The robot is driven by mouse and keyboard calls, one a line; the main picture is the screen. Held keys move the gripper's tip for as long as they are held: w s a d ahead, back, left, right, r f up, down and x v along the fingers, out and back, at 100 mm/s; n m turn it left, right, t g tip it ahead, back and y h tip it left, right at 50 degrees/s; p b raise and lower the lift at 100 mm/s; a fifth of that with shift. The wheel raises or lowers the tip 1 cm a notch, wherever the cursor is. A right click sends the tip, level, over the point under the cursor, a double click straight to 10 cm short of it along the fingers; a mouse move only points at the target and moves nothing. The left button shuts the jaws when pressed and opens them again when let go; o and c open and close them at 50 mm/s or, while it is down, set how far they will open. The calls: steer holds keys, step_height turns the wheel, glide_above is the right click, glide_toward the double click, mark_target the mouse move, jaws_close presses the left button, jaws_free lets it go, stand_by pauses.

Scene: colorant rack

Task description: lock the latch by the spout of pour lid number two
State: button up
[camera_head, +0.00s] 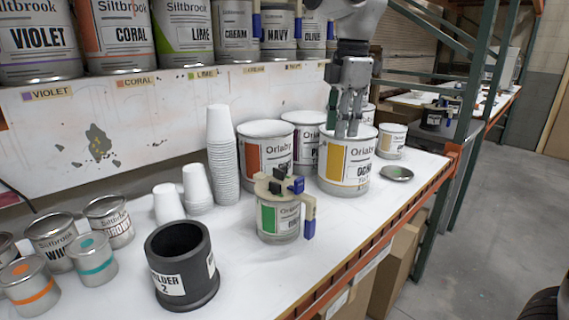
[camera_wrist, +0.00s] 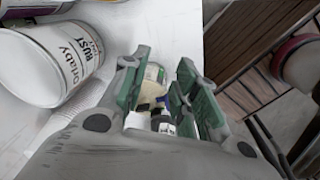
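A small silver can with a green label (camera_head: 279,219) stands on the white bench. A beige pour lid (camera_head: 268,190) sits on it, with dark upright parts, a blue piece (camera_head: 297,185) and a beige handle with a blue lower end (camera_head: 309,217) at the right. No number is readable on the lid. My gripper (camera_head: 347,130) points down, behind and right of this can, in front of or over the ochre can (camera_head: 345,168). In the wrist view its fingers (camera_wrist: 160,85) are apart, with the lid's beige, dark and blue parts showing beyond the gap. Which part is the latch is unclear.
A black holder marked 2 (camera_head: 182,268) stands front left, with small cans (camera_head: 98,260) beside it. White cup stacks (camera_head: 222,155) and large Orlaby cans (camera_head: 266,150) stand behind the lidded can. A can marked RUST (camera_wrist: 60,60) is left in the wrist view.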

mark_target(284, 166)
steer(key=a+f+n, duration=0.1)
steer(key=a+n, duration=0.1)
steer(key=a, duration=0.2)
steer(key=a+f+n, duration=0.1)
steer(key=a+n, duration=0.1)
steer(key=a, duration=0.2)
steer(key=a+f+n, duration=0.1)
steer(key=a+n, duration=0.1)
steer(key=a, duration=0.2)
steer(key=shift+w+a+g+h, duration=0.1)
steer(key=shift+a+g+h, duration=0.2)
steer(key=shift+a+g, duration=0.1)
step_height(284, 166, down, 7)
steer(key=shift+f, duration=0.2)
jaws_close()
